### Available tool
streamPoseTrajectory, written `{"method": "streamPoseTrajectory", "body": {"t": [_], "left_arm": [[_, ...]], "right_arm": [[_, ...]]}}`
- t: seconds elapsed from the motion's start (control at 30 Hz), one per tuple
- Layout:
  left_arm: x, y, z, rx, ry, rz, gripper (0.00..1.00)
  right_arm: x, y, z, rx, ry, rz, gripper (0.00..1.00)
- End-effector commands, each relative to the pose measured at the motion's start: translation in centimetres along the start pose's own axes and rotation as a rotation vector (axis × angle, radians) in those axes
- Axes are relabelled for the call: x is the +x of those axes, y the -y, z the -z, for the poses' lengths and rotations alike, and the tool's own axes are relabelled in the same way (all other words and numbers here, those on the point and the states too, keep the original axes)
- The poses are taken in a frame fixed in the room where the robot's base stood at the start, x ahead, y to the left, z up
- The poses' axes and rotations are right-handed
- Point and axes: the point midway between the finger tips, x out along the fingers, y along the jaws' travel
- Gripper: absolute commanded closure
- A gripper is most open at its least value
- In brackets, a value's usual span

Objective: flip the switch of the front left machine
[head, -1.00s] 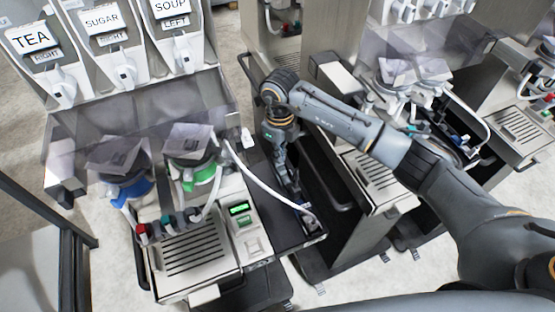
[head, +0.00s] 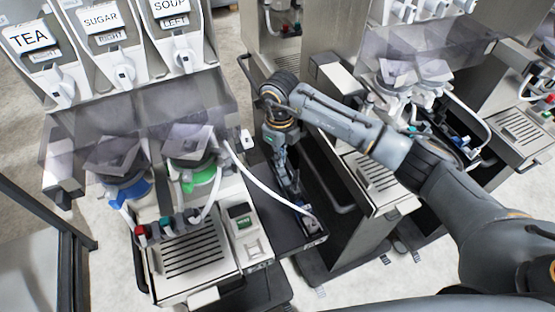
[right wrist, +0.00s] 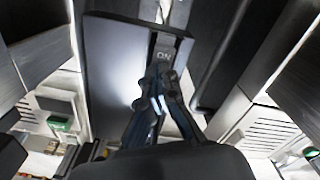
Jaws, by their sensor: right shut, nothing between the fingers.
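The front left machine (head: 195,265) has TEA, SUGAR and SOUP canisters, a drip grille and a small display panel (head: 240,212). Beside the machine is a dark side tray (head: 262,190). My right gripper (head: 297,200) points down over this tray; its fingers are shut and empty. In the right wrist view, the switch (right wrist: 164,52) marked ON sits on a dark panel just beyond my right fingertips (right wrist: 160,85). I cannot tell whether they touch it. My left gripper is not in view.
A white cable (head: 268,188) runs from the machine down to the tray's end. More machines stand close on the right, the nearest with its drip grille (head: 375,175) under my right arm. A dark frame (head: 75,240) stands at the left.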

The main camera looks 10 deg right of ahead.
Motion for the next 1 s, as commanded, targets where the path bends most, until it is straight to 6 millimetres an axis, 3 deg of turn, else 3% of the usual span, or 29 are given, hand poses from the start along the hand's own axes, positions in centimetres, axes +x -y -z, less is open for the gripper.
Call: {"method": "streamPoseTrajectory", "body": {"t": [0.7, 1.0], "left_arm": [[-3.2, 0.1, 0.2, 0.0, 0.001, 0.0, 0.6], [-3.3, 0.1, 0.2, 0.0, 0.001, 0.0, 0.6]], "right_arm": [[-6.2, 0.1, -0.1, 0.0, 0.004, 0.001, 1.0], [-6.4, 0.0, -0.1, 0.0, 0.003, 0.001, 1.0]]}}
